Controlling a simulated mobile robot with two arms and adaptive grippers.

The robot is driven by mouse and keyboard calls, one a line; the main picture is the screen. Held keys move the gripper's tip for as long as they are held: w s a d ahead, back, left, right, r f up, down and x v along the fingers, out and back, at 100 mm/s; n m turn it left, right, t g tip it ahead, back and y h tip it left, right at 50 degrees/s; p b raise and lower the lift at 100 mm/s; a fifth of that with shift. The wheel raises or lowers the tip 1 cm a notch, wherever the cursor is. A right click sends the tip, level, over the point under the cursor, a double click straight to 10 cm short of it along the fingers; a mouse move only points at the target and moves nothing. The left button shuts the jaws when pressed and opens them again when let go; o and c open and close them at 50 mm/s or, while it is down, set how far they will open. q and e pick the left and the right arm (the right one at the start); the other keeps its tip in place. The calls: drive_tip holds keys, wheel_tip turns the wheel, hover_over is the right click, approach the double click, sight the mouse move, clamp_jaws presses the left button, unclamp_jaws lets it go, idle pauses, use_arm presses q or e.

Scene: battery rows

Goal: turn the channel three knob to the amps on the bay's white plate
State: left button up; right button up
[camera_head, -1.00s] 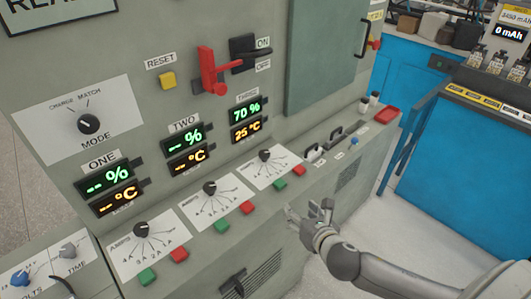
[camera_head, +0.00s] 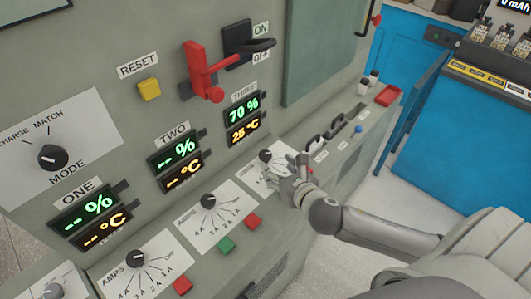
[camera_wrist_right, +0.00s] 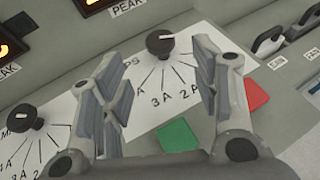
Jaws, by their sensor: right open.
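The channel three knob (camera_head: 265,156) is a black dial on a white amps plate (camera_head: 250,173) below the THREE displays. It also shows in the right wrist view (camera_wrist_right: 160,43), with its white mark pointing roughly right. Scale lines fan out below it, with 3A and 2A readable. My right gripper (camera_head: 292,168) is just right of the knob and partly covers the plate. In the right wrist view my right gripper (camera_wrist_right: 155,70) is open, with the knob beyond the gap between its fingers, apparently not touched. I cannot identify a separate bay plate giving amps. My left gripper is not in view.
The channel two knob (camera_head: 208,201) is to the left, also in the right wrist view (camera_wrist_right: 24,117). A green button (camera_wrist_right: 177,136) and a red button (camera_wrist_right: 255,94) lie below the channel three plate. A red lever (camera_head: 203,75) projects above. Black handles (camera_head: 312,143) are to the right.

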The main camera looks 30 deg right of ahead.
sight(267, 157)
drive_tip(key=x, duration=0.4)
drive_tip(key=shift+w, duration=0.25)
drive_tip(key=x, duration=0.3)
drive_tip(key=shift+w+f, duration=0.1)
drive_tip(key=shift+w, duration=0.25)
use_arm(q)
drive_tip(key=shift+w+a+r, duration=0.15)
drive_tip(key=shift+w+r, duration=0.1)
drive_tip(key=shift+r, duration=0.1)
use_arm(e)
drive_tip(key=shift+w+f, duration=0.2)
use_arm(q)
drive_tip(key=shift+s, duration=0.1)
use_arm(e)
drive_tip(key=c, duration=1)
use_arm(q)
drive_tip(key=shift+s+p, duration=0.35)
